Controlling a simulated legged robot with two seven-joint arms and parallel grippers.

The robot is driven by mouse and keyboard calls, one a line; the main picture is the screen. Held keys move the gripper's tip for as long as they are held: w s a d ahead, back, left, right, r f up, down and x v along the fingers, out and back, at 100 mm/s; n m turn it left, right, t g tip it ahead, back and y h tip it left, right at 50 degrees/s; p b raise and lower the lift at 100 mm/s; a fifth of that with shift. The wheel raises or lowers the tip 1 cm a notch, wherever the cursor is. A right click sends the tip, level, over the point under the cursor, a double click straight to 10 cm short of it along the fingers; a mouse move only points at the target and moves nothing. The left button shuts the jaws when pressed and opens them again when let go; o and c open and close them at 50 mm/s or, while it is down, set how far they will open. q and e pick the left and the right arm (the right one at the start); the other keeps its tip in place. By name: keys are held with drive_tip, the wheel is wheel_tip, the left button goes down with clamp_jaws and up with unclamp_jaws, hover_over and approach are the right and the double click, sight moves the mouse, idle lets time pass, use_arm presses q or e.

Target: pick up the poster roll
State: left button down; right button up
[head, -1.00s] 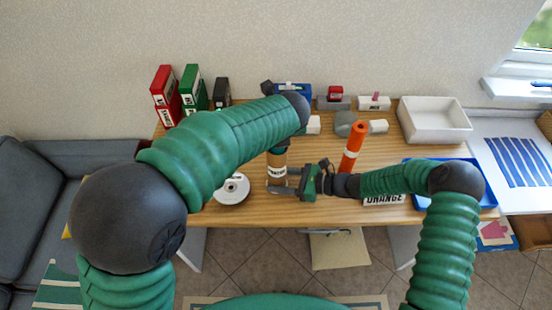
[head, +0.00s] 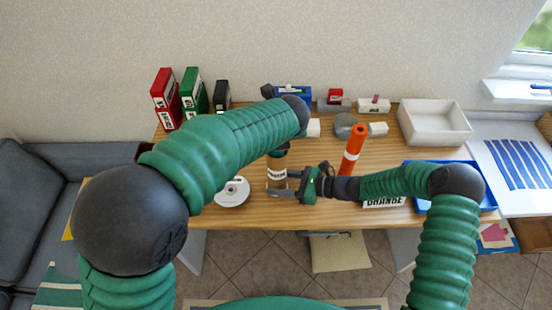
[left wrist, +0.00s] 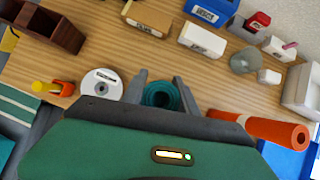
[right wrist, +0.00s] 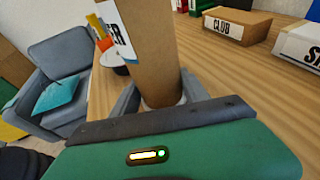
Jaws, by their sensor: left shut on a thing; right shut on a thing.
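The poster roll (head: 277,162) is a brown tube with a white label, upright at the table's front. The right wrist view shows its brown side (right wrist: 143,50), with the label's end reading "ER". The left wrist view looks down on its teal round end (left wrist: 160,95). My right gripper (head: 279,184) is shut on its lower part from the right. My left gripper (left wrist: 160,82) is shut on its top end, one finger on each side. In the head view my left arm hides most of that gripper. I cannot tell whether the roll's bottom touches the table.
An orange roll (head: 353,150) stands to the right behind my right forearm. A white disc (head: 232,191) lies left of the poster roll. Red, green and black boxes (head: 191,92) stand at the back left. A white bin (head: 434,122) and blue tray (head: 483,176) are at right.

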use_arm(q)
wheel_tip(320, 180, up, 10)
drive_tip(key=shift+r, duration=0.1)
use_arm(e)
drive_tip(key=o, duration=1.1)
drive_tip(key=shift+c, duration=0.2)
